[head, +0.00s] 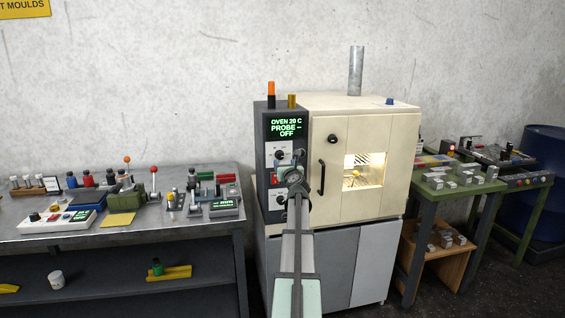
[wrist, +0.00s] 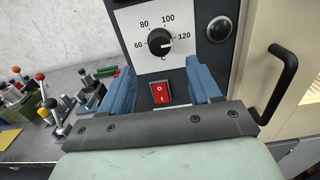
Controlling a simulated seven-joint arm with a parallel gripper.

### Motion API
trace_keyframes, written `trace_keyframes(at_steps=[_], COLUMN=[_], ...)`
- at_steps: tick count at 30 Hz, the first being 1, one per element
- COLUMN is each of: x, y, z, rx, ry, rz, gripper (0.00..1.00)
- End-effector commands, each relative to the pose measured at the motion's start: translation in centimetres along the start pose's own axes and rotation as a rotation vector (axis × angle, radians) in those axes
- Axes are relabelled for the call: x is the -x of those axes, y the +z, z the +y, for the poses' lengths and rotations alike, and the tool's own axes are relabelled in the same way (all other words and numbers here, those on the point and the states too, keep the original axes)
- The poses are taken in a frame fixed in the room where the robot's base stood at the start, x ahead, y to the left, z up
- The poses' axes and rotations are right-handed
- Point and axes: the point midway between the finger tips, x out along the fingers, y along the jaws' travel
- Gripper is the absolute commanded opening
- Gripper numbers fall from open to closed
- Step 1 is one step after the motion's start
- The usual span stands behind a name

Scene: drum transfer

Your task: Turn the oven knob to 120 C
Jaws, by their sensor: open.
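The oven (head: 345,115) is a cream box with a dark control panel at its left. The panel display (head: 286,127) reads OVEN 20 C, PROBE --, OFF. In the wrist view the black oven knob (wrist: 160,42) sits on a white dial plate marked 60, 80, 100 and 120; I cannot tell its pointer setting for sure. A red rocker switch (wrist: 158,92) is below it. My gripper (wrist: 160,66) is open and empty, its blue fingers below and either side of the knob, apart from it. In the head view my gripper (head: 290,174) is before the panel, partly covering it.
A black door handle (wrist: 284,82) stands out just right of my gripper. A round black button (wrist: 219,28) is right of the dial. A bench (head: 120,235) with tools stands left; a green table (head: 430,190) with metal blocks stands right.

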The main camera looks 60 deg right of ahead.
Motion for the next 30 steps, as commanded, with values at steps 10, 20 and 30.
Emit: trace_keyframes(at_steps=[10,20,30], x=[5.4,5.6,5.6], y=[-0.1,0.0,0.0], z=[0.0,0.0,0.0], rx=[-0.001,-0.001,0.007], ry=[-0.001,0.0,0.0], rz=[0.0,0.001,0.001], gripper=[0.63,0.63,0.63])
